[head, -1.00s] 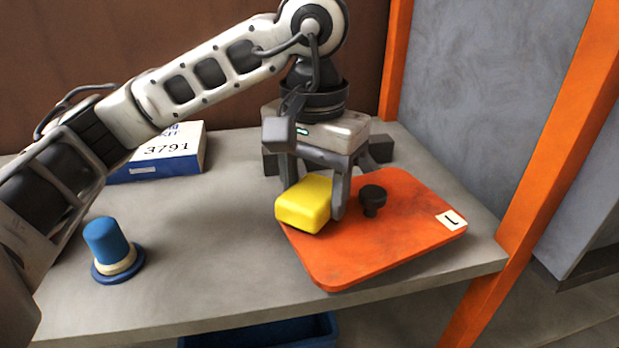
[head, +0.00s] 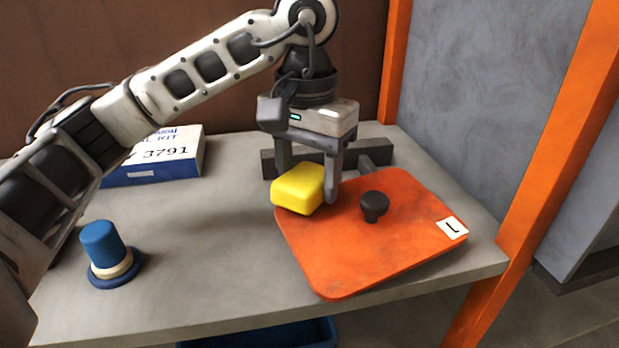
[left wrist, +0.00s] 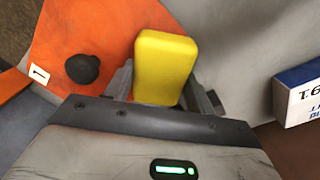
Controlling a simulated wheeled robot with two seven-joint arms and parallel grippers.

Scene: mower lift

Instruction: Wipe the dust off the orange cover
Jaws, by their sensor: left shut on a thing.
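My left gripper (head: 310,188) is shut on a yellow sponge (head: 298,189) at the cover's back left edge. In the left wrist view the sponge (left wrist: 165,68) sits between the fingers, beside the knob (left wrist: 82,68) and over the cover's edge (left wrist: 110,25). I cannot tell whether the sponge touches the cover. My right gripper is not in view.
A blue-capped round object (head: 108,254) stands at the bench's front left. A white and blue box (head: 163,158) marked 3791 lies at the back left. An orange post (head: 535,180) rises at the right. A blue bin (head: 270,335) is under the bench's front edge.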

